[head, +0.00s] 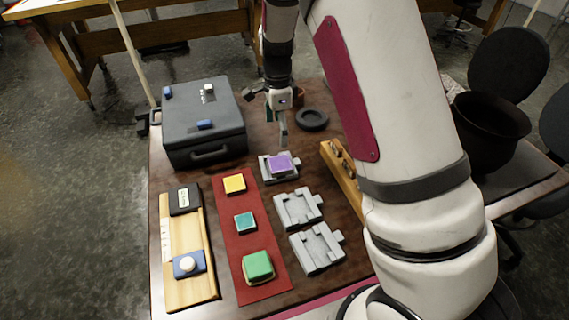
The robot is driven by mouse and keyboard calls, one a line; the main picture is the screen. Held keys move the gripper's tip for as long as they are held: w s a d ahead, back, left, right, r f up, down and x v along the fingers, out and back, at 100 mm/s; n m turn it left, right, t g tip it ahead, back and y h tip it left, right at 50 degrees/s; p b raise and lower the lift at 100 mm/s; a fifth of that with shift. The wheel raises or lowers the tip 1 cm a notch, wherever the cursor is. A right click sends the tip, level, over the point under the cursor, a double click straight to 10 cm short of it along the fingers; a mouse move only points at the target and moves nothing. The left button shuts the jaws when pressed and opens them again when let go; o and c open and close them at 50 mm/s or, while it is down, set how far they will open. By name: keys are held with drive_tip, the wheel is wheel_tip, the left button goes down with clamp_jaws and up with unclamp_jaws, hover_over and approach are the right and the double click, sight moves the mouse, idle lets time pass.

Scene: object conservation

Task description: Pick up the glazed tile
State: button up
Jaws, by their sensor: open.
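Several coloured tiles are in view, and I cannot tell which is the glazed one. A yellow tile (234,183), a teal tile (245,222) and a green tile (257,265) lie in a row on a red mat (272,283). A purple tile (280,163) sits in a grey fixture (266,174). My gripper (277,127) points down beyond the purple tile, near the back of the table. It is open, and I see no tile held in it. Part of it is hard to make out.
Two empty grey fixtures (298,209) (318,249) stand right of the mat. A wooden board (203,287) with a blue-and-white button (187,264) lies left. A dark case (183,149) stands back left. A dark round dish (312,119) and a wooden rack (340,179) are near my arm.

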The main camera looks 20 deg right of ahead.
sight(280, 163)
wheel_tip(280, 163, down, 13)
drive_tip(key=shift+s+p, duration=0.1)
drive_tip(key=shift+p, duration=0.3)
drive_tip(key=shift+r, duration=0.1)
drive_tip(key=c, duration=1.5)
